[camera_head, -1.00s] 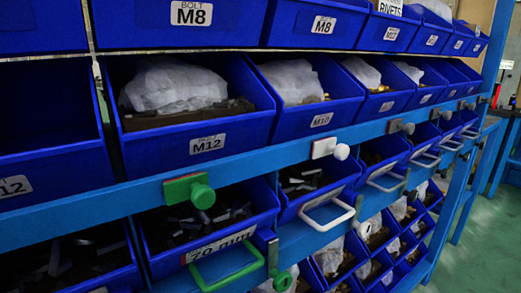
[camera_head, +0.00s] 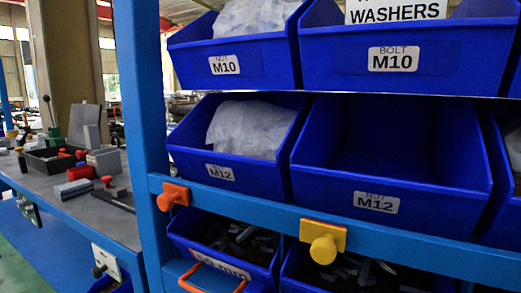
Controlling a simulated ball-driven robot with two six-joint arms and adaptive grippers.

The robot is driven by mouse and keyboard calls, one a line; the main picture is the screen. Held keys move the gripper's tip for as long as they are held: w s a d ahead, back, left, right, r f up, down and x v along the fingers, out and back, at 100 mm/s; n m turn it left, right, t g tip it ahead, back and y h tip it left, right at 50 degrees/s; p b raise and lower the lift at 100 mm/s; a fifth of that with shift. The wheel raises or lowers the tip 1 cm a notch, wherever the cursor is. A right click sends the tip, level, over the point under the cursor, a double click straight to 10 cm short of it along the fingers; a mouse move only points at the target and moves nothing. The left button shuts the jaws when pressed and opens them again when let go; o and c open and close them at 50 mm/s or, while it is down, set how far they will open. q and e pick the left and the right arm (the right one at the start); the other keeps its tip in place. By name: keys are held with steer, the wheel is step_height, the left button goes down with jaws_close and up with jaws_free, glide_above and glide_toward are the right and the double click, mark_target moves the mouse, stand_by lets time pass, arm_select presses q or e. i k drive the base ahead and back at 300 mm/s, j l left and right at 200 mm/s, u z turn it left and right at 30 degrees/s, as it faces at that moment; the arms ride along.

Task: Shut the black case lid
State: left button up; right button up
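A black open-topped box (camera_head: 40,164) sits on the workbench at the left of the head view, small and far off. It has red and dark items in it. A grey upright panel (camera_head: 84,124) stands behind it; I cannot tell whether this is a lid or a separate thing. Neither of my grippers is in view.
The grey bench top (camera_head: 100,218) also holds a red block (camera_head: 80,173) and a red-knobbed tool (camera_head: 108,183). A blue rack (camera_head: 142,100) with blue bins fills the right, with an orange knob (camera_head: 173,196) and a yellow knob (camera_head: 323,248). Green floor shows at lower left.

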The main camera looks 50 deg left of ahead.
mark_target(81, 115)
steer(key=u, duration=2.95)
steer(key=i+j, duration=0.35)
steer(key=i+j+z, duration=0.15)
steer(key=i+j, duration=0.2)
steer(key=j, duration=0.2)
